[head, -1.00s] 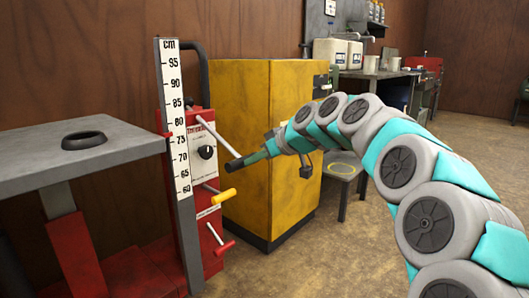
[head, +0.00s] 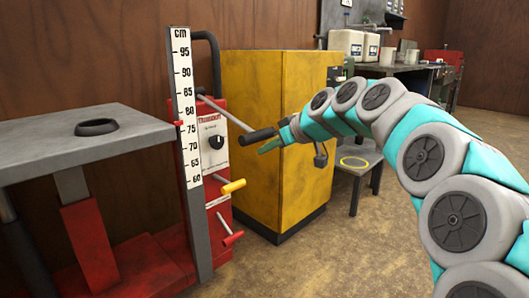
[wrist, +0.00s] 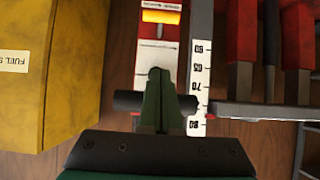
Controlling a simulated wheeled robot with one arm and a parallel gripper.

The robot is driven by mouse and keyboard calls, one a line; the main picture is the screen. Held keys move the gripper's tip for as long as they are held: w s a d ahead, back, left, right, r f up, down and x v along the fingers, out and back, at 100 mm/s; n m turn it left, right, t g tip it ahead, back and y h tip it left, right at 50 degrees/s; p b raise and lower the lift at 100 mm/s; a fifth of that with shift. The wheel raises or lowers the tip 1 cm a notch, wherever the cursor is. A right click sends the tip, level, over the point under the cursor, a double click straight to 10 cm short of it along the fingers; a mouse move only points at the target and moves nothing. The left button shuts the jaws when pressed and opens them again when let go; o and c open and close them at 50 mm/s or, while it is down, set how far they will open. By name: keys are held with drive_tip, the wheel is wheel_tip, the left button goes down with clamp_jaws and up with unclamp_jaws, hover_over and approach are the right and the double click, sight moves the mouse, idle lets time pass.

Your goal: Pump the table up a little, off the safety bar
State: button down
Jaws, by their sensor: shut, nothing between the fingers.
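The lift table's grey top (head: 60,141) stands at left, its right corner near 75 on the white cm scale (head: 188,105). The red control box (head: 214,116) stands behind the scale. A grey lever with a black grip (head: 257,137) slopes down from it to the right. My gripper (head: 268,147) is shut and empty, its green fingertips just under the grip. In the wrist view, the shut fingers (wrist: 158,95) cross in front of the black grip (wrist: 127,101); whether they touch it I cannot tell. The safety bar cannot be made out.
A yellow-handled lever (head: 233,187) and a red-handled lever (head: 232,239) stick out lower down. A yellow cabinet (head: 262,85) stands close behind my gripper. A small stool (head: 354,163) is to its right. Open floor lies in front.

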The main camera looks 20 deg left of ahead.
drive_tip(key=s+d+r, duration=0.3)
drive_tip(key=s+d, duration=0.1)
drive_tip(key=d, duration=0.6)
drive_tip(key=shift+p, duration=0.35)
drive_tip(key=s+d+f+m+g+h, duration=0.2)
drive_tip(key=s+d+f+m+h, duration=0.15)
drive_tip(key=s+d+f, duration=0.75)
drive_tip(key=s+d+f+m+g+h, duration=0.25)
drive_tip(key=s+d+f+m, duration=0.4)
drive_tip(key=s, duration=0.75)
drive_tip(key=s+d+f+m+g+h, duration=0.2)
drive_tip(key=s+d+f+m+h, duration=0.15)
drive_tip(key=s+d+f, duration=0.8)
wheel_tip(320, 180, up, 13)
drive_tip(key=s+d+p, duration=0.1)
drive_tip(key=d+p, duration=0.1)
drive_tip(key=p, duration=1)
drive_tip(key=shift+s+r+h, duration=0.15)
drive_tip(key=shift+h, duration=0.3)
drive_tip(key=shift+a, duration=0.15)
